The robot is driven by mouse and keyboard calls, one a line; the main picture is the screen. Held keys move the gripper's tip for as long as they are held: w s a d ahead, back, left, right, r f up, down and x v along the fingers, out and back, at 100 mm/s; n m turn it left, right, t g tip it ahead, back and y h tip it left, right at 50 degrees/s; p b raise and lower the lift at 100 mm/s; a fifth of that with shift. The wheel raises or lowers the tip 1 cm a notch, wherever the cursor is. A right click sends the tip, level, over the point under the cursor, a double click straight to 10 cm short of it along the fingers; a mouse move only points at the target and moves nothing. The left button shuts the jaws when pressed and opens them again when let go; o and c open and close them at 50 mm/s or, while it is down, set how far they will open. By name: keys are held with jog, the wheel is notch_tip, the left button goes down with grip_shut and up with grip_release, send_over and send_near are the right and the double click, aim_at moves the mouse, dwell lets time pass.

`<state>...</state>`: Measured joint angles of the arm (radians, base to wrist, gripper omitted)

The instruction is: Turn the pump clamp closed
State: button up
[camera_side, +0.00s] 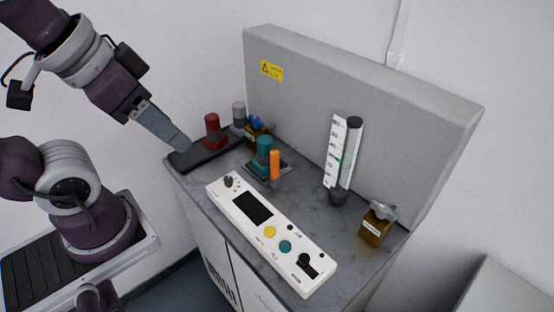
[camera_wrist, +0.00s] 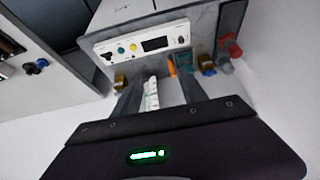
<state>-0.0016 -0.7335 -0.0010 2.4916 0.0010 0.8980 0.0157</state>
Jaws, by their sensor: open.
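A teal upright body (camera_side: 264,150) stands on a small grey base on the worktop, with an orange upright handle (camera_side: 275,163) at its right side. I take this to be the pump and its clamp, but no label confirms it. In the wrist view the teal body (camera_wrist: 185,62) and the orange handle (camera_wrist: 171,68) stand side by side beyond the fingers. My gripper (camera_side: 184,147) is over the worktop's left end, left of the pump and apart from it. In the wrist view my gripper (camera_wrist: 162,88) is open, with no object held between its fingers.
A white control panel (camera_side: 285,262) lies along the front edge. A red-topped part (camera_side: 212,130) and a grey cylinder (camera_side: 239,113) stand at the back left. A graduated column (camera_side: 345,155) and an amber bottle (camera_side: 375,228) stand right. A grey housing (camera_side: 350,95) rises behind.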

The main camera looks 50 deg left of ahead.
jog(key=w+m, duration=0.1)
jog(key=w, duration=0.1)
jog(key=w+m+g, duration=0.1)
jog(key=w, duration=0.3)
jog(key=shift+w+a+f+m+g, duration=0.15)
jog(key=shift+w+a+m+g, duration=0.15)
jog(key=shift+m, duration=0.1)
jog(key=m+g, duration=0.4)
jog(key=m, duration=0.5)
send_over(275, 164)
jog(key=a, duration=0.1)
jog(key=f, duration=1.7)
jog(key=shift+w, duration=0.3)
jog(key=shift+m, duration=0.3)
notch_tip(275, 164, down, 7)
jog(key=shift+f, duration=0.1)
grip_shut()
